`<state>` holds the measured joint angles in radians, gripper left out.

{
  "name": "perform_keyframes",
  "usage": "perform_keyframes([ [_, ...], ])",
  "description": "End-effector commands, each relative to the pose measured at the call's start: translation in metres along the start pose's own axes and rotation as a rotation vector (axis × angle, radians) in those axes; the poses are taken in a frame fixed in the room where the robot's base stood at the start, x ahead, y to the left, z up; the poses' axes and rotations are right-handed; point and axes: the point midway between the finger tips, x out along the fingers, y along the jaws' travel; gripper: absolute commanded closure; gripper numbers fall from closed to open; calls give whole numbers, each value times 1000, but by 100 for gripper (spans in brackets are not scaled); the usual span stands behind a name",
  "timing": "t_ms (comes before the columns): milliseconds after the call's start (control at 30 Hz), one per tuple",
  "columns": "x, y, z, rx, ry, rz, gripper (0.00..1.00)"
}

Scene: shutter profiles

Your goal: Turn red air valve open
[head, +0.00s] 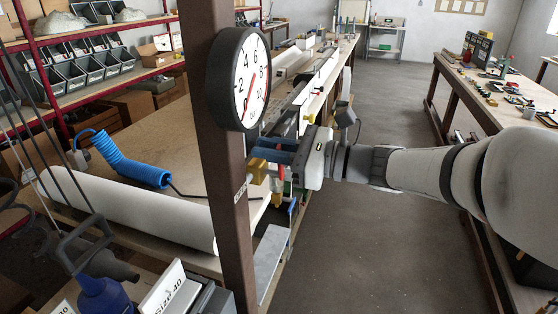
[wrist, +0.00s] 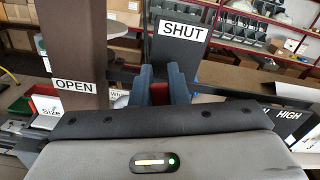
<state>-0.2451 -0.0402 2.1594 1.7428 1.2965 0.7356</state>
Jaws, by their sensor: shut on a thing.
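My gripper (head: 264,150) reaches in from the right beside the brown post, its blue fingers pointing left. In the wrist view my gripper (wrist: 161,88) has its two blue fingers closed around a small red part, the red air valve's handle (wrist: 161,93), mostly hidden by the fingers. An OPEN label (wrist: 74,87) is left of the fingers and a SHUT label (wrist: 182,30) is above and right of them. A round gauge (head: 238,80) on the post has its red needle pointing near 0. Brass-coloured fittings (head: 258,190) show below the gripper.
The brown post (head: 215,170) stands close to my fingers. A workbench (head: 170,120) holds a blue coiled hose (head: 135,165) and a long white roll (head: 130,205). Red-framed shelves with bins are at the left. The floor aisle (head: 390,90) is clear behind my arm.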

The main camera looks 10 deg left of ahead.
Motion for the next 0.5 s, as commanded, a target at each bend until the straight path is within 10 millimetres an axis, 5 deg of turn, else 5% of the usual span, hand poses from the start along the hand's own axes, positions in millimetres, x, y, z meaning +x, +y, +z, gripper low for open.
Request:
perform_keyframes([
  [500, 1, 35, -15, -499, -7, 2, 100],
])
